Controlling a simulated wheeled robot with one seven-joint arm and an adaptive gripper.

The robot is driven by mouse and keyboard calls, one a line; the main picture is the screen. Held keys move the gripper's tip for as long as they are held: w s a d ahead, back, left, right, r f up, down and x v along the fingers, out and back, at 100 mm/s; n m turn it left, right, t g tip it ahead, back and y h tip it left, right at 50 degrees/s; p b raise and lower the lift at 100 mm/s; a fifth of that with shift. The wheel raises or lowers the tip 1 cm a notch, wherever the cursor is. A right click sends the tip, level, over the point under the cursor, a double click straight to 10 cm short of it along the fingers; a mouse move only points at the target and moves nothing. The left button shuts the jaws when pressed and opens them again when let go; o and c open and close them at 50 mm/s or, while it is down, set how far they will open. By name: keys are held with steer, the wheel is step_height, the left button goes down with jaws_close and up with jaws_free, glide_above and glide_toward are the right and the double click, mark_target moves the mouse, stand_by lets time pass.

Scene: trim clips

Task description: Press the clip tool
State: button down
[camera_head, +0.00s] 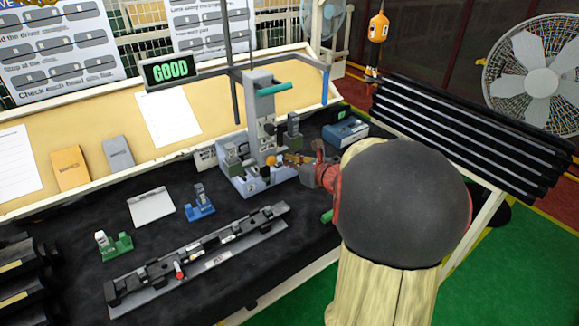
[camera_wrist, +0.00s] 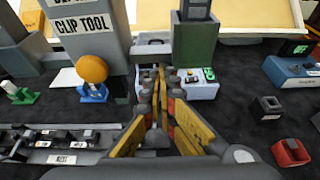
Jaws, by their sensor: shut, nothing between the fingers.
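The clip tool (camera_head: 258,120) is a grey upright press on a pale base at the back of the bench, with a teal bar near its top. In the wrist view its grey column (camera_wrist: 84,35) carries a "CLIP TOOL" label. A round orange knob (camera_head: 270,160) is at its front; it also shows in the wrist view (camera_wrist: 93,68), left of my fingers. My gripper (camera_head: 292,159) is shut and empty, in front of the tool's right part. In the wrist view its yellow fingers (camera_wrist: 155,92) point toward a dark slot. I cannot tell whether they touch the tool.
A long dark trim strip in a grey holder (camera_head: 200,255) lies at the front. Green (camera_head: 114,246) and blue (camera_head: 200,206) clip fixtures stand left of the tool. A blue box (camera_head: 345,132) stands behind right. Red (camera_wrist: 291,152) and black (camera_wrist: 267,108) blocks lie right.

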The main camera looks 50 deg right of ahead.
step_height(320, 180, up, 6)
steer(key=p, duration=0.3)
stand_by(0.4)
step_height(320, 180, down, 5)
steer(key=b, duration=0.4)
steer(key=p+v, duration=0.2)
steer(key=v, duration=0.8)
steer(key=shift+r, duration=0.45)
steer(key=shift+w, duration=0.1)
